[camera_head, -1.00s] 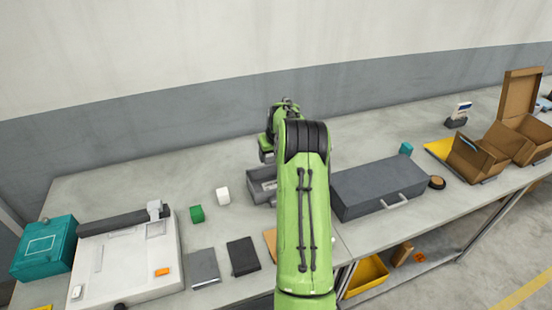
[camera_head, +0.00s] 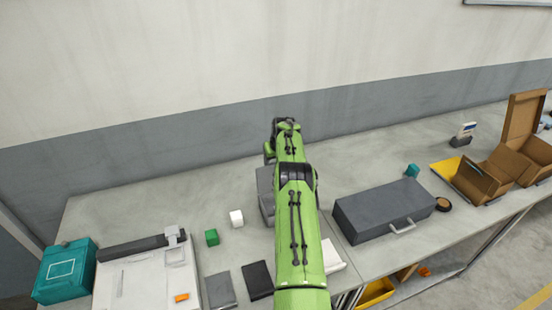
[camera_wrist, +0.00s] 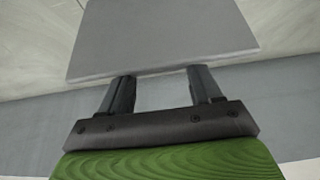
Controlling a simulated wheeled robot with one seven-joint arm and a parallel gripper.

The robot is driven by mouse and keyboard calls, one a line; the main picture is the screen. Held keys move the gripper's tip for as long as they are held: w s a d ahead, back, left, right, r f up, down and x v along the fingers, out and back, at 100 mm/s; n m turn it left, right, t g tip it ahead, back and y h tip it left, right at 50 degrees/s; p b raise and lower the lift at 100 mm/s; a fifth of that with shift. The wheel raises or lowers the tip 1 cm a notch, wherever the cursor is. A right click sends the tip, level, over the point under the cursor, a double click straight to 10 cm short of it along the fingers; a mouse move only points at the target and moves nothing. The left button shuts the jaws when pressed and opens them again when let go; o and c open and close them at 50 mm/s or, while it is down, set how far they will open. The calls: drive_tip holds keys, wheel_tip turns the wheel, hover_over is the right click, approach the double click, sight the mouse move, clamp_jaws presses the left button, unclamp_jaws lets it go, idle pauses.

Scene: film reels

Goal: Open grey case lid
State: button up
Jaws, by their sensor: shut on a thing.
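In the wrist view my gripper (camera_wrist: 162,84) has its two fingers at the near edge of a flat, light grey panel (camera_wrist: 160,38) and is shut on it. I cannot tell for certain whether this panel is the case lid. In the head view my green arm covers most of a grey box-like thing (camera_head: 265,192) on the table; only its left side shows. The fingertips are hidden there. A dark grey case (camera_head: 385,208) with a light front handle (camera_head: 403,226) lies flat and closed to the right of my arm.
A white machine (camera_head: 145,275) and a teal box (camera_head: 65,270) stand at left.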

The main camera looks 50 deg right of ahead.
drive_tip(key=shift+w+f, duration=0.3)
drive_tip(key=shift+w, duration=0.05)
drive_tip(key=shift+f, duration=0.15)
drive_tip(key=o, duration=1.5)
drive_tip(key=shift+w+d, duration=0.15)
drive_tip(key=shift+d, duration=0.1)
drive_tip(key=p+v, duration=0.2)
drive_tip(key=v, duration=1.4)
drive_tip(key=shift+f, duration=0.1)
